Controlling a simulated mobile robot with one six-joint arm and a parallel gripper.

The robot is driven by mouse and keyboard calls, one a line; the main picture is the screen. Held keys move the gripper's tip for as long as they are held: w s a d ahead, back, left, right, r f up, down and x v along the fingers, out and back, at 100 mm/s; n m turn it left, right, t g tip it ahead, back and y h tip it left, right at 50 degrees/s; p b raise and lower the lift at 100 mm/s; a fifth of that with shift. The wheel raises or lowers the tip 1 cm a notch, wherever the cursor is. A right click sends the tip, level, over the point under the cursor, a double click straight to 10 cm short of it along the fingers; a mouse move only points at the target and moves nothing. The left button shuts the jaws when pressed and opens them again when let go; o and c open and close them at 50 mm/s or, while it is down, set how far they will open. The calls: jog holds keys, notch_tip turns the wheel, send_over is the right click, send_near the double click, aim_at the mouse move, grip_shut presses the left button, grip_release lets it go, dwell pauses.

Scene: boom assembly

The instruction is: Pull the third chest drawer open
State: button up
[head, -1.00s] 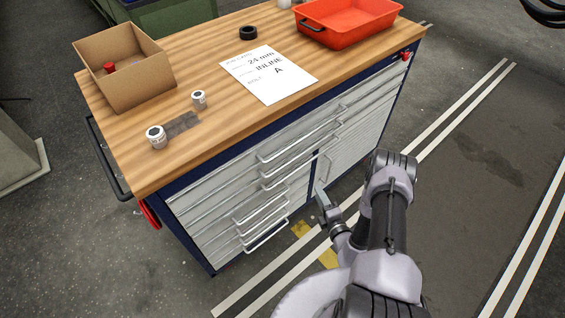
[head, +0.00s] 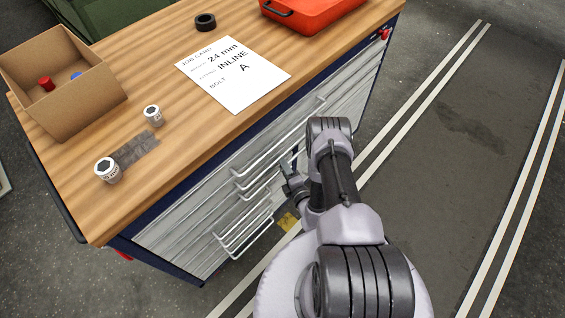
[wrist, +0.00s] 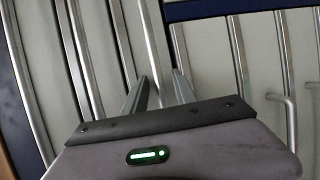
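The chest (head: 175,240) has grey drawer fronts with long silver bar handles, stacked under a wooden top. The drawers look shut. Their handles (head: 245,228) show in the head view; which is the third is hard to tell, as my arm covers part of the front. My gripper (head: 288,180) is low beside the handles, partly hidden by my arm. In the wrist view, its two fingers (wrist: 161,92) are apart and point at the drawer fronts. One silver handle bar (wrist: 158,50) runs between the fingertips; I cannot tell whether they touch it.
More handles (wrist: 290,120) stand to the right in the wrist view. The floor right of my arm is clear.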

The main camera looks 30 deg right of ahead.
grip_shut()
jog(key=shift+r, duration=0.1)
dwell(1.2)
